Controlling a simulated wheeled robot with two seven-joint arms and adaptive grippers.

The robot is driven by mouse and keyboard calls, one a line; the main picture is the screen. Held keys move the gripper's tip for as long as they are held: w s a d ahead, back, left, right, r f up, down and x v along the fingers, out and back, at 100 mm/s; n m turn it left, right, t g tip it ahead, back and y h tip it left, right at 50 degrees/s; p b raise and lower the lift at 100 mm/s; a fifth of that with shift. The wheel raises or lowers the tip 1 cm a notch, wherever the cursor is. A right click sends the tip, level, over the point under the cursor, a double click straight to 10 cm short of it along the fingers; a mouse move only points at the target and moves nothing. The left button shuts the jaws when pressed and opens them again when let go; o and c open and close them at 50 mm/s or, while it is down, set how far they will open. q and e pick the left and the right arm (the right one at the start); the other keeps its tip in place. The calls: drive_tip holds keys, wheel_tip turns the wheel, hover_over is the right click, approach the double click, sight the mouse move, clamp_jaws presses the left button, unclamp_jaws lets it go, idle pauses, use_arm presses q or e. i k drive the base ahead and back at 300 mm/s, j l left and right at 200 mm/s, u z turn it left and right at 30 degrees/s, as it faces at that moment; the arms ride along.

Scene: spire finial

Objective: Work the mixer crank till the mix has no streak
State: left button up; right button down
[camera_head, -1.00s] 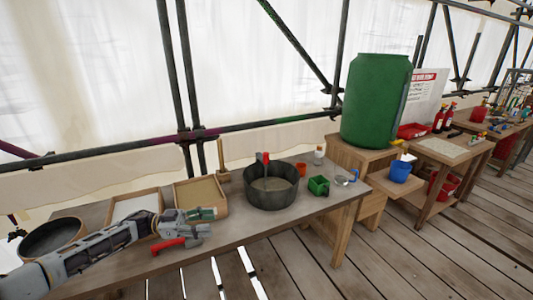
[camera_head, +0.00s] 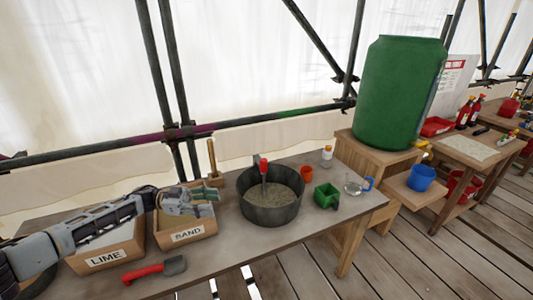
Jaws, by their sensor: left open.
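The mixer (camera_head: 270,211) is a dark round tub standing on the workbench, right of the sand box. Its crank shows as a red grip (camera_head: 264,165) on an upright grey rod near the tub's back rim. The mix (camera_head: 275,195) inside is grey-beige and grainy; I cannot tell whether it has streaks. My left gripper (camera_head: 208,202) is open, above the box labelled SAND (camera_head: 188,236), left of the mixer and apart from the crank. My right gripper is not in view.
A green barrel (camera_head: 398,95) stands right. The bench front is mostly clear.

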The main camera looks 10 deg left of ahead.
sight(263, 162)
drive_tip(key=i, duration=0.85)
